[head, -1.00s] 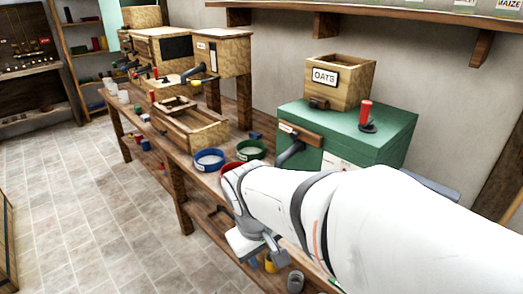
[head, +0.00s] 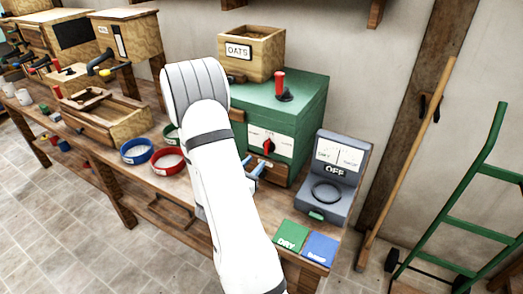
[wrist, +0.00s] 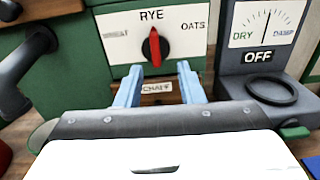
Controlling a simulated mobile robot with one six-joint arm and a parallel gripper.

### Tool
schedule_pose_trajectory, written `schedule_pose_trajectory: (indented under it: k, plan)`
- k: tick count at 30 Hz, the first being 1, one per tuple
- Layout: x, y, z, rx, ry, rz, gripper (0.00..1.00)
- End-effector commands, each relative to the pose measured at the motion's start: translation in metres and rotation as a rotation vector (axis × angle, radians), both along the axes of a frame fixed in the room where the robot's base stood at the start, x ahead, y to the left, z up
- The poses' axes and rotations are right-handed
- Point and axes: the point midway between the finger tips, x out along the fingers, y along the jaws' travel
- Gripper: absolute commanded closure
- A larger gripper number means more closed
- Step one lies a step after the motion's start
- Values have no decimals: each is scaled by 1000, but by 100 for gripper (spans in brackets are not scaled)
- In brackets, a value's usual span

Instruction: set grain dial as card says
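The grain dial (wrist: 154,47) is a round black knob with a red pointer on the white panel of the green mill (head: 285,108). Its pointer stands upright at RYE, with OATS to the right and a blurred label to the left. The dial also shows in the head view (head: 268,147). A card reading OATS (head: 238,51) is on the wooden hopper atop the mill. My gripper (wrist: 160,88) is open and empty, its blue fingers below the dial and apart from it. In the head view my gripper (head: 255,170) is partly hidden by my arm.
A grey meter box (head: 335,178) marked OFF stands right of the mill; its needle is near the middle between DRY and DAMP. Green (head: 291,236) and blue (head: 320,248) cards lie before it. Blue (head: 137,151) and red (head: 168,160) bowls sit to the left.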

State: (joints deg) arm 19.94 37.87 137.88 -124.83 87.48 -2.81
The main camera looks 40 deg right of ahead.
Motion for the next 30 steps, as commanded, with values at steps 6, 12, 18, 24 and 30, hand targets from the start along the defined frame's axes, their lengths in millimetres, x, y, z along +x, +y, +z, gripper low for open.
schedule_pose_trajectory:
  k: [6,12,18,24,30]
  plan:
    - [9,-20,-3,-5,11,22,65]
    - [18,-51,-2,-5,11,21,65]
    - [24,-71,-3,-4,11,23,65]
    - [25,-75,-4,-4,11,23,65]
    - [25,-75,-4,-4,11,23,71]
